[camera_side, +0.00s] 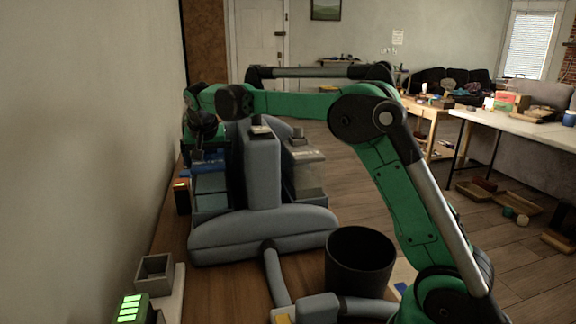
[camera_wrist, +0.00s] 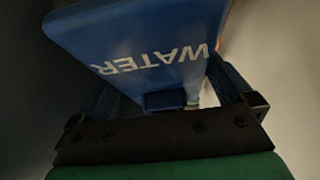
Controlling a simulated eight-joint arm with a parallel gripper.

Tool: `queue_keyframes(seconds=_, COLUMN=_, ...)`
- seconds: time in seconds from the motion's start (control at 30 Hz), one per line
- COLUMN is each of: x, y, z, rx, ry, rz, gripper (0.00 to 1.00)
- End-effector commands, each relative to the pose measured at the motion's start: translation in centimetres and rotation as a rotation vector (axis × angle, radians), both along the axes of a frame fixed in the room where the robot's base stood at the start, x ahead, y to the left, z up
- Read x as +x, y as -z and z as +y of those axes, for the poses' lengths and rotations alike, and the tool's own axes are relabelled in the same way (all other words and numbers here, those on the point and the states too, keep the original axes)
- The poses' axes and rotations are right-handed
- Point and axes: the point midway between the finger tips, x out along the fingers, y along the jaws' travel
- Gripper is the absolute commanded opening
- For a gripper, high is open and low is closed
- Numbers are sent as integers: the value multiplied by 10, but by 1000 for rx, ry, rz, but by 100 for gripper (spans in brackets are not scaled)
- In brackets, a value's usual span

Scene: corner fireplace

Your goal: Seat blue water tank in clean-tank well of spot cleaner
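The blue water tank (camera_wrist: 140,50) fills much of the wrist view, with white "WATER" lettering upside down. My gripper (camera_wrist: 165,95) has its two fingers on either side of the tank, apparently against its sides. In the side view my gripper (camera_side: 205,138) points down at the left of the grey spot cleaner (camera_side: 263,170). Blue of the tank (camera_side: 207,157) shows just below it, over the cleaner's left side. The tank's lower part and the well are largely hidden, so I cannot tell how deep it sits.
The cleaner's tall middle column stands close right of my gripper, with a clear tank (camera_side: 306,175) beyond. A black and orange block (camera_side: 181,197) is near the wall. A dark bin (camera_side: 358,262), hose (camera_side: 276,275) and small grey open box (camera_side: 154,273) are in front.

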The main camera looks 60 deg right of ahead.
Motion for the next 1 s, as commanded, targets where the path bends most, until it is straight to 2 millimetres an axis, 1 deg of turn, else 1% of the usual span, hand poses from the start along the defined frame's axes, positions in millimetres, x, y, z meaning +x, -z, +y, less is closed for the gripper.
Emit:
queue_keyframes(seconds=0.07, x=0, y=-2, z=0, rx=0, ry=0, rz=0, gripper=100)
queue_keyframes(seconds=0.17, x=-3, y=-10, z=3, rx=0, ry=-1, rz=0, gripper=100)
queue_keyframes(seconds=0.27, x=-9, y=-26, z=10, rx=0, ry=0, rz=0, gripper=100)
queue_keyframes(seconds=0.5, x=-29, y=-74, z=30, rx=-1, ry=-1, rz=1, gripper=100)
queue_keyframes(seconds=0.63, x=-36, y=-93, z=37, rx=-1, ry=0, rz=1, gripper=100)
queue_keyframes(seconds=0.73, x=-39, y=-101, z=40, rx=-1, ry=1, rz=1, gripper=100)
queue_keyframes(seconds=0.87, x=-45, y=-106, z=45, rx=1, ry=-19, rz=2, gripper=100)
queue_keyframes(seconds=0.97, x=-58, y=-103, z=52, rx=6, ry=-87, rz=4, gripper=100)
queue_keyframes(seconds=1.0, x=-65, y=-100, z=56, rx=8, ry=-129, rz=3, gripper=100)
